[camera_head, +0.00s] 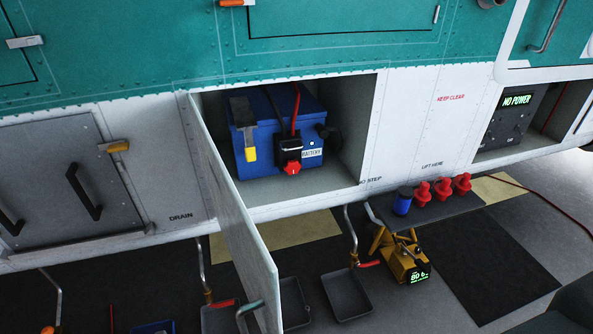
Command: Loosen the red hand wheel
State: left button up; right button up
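The red hand wheel (292,168) is a small red knob on the front of a black connector (288,149) at the blue battery (258,160). The battery sits in an open bay in the helicopter's white lower side, with a label reading BATTERY. A red cable (296,105) runs up over the battery from the connector. A yellow-tipped strap or lever (250,154) hangs at its left front. Neither gripper shows in the head view.
The bay door (238,230) hangs open toward me, left of the battery. A small platform (440,210) at right holds a blue container (402,201) and several red parts (442,189). Grey drip trays (347,294) lie below.

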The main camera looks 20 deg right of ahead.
aim_at(292, 167)
jog(key=i+l, duration=0.15)
jog(key=l, duration=0.35)
jog(key=i+l, duration=0.1)
jog(key=l, duration=0.4)
jog(key=i+l, duration=0.15)
jog(key=l, duration=0.4)
jog(key=i+l+u, duration=0.1)
jog(key=l, duration=0.4)
jog(key=i+l, duration=0.15)
jog(key=l, duration=0.35)
jog(key=i+l, duration=0.1)
jog(key=l, duration=0.45)
